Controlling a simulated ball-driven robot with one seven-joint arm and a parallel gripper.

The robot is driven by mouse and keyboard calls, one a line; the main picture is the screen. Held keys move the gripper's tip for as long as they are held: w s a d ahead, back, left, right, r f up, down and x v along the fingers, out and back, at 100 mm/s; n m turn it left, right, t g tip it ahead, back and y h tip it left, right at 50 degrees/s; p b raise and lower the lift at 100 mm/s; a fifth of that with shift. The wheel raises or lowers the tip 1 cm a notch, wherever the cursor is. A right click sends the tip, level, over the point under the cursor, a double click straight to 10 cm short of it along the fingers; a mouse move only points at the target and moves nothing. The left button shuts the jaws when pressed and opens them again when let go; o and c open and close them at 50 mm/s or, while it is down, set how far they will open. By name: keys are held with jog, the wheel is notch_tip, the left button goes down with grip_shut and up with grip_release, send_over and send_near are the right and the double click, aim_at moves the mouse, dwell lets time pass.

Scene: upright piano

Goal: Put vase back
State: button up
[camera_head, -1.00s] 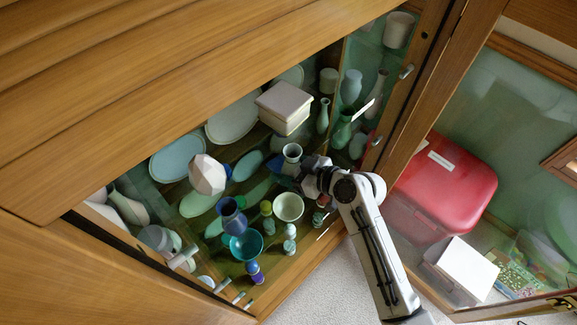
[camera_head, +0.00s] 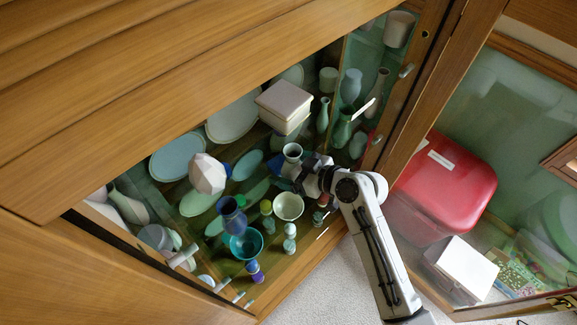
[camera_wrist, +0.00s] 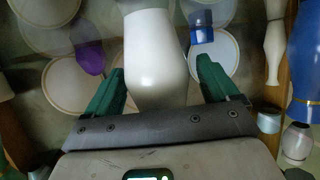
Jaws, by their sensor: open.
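A pale white vase (camera_head: 291,153) with a flared mouth stands inside the open glass cabinet, in the head view. My gripper (camera_head: 294,178) is at its lower right there. In the wrist view the smooth white vase (camera_wrist: 155,50) fills the upper middle. My gripper (camera_wrist: 162,80) is open, with one green finger on each side of the vase's lower part. A gap shows beside each finger. The vase's underside is hidden behind the gripper body.
A pale green bowl (camera_head: 288,207), a dark blue vase (camera_head: 232,217) and a teal bowl (camera_head: 246,244) stand close by. A white box (camera_head: 284,107) and plates (camera_head: 178,156) are behind. The open cabinet door and a red container (camera_head: 445,180) are to the right.

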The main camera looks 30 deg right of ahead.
jog(key=b+v, duration=0.1)
jog(key=v, duration=1.1)
jog(key=s+d+f+m+g+h, duration=0.1)
jog(key=s+f+m+g+h, duration=0.2)
jog(key=s, duration=0.7)
jog(key=s+d+f+m+g+h, duration=0.1)
jog(key=s+f+m+g+h, duration=0.2)
jog(key=s+f+g, duration=0.3)
jog(key=s+g+h, duration=0.1)
jog(key=s, duration=0.3)
jog(key=shift+d+f+m, duration=0.15)
jog(key=shift+f+m, duration=0.15)
jog(key=shift+f, duration=0.05)
jog(key=shift+s, duration=0.1)
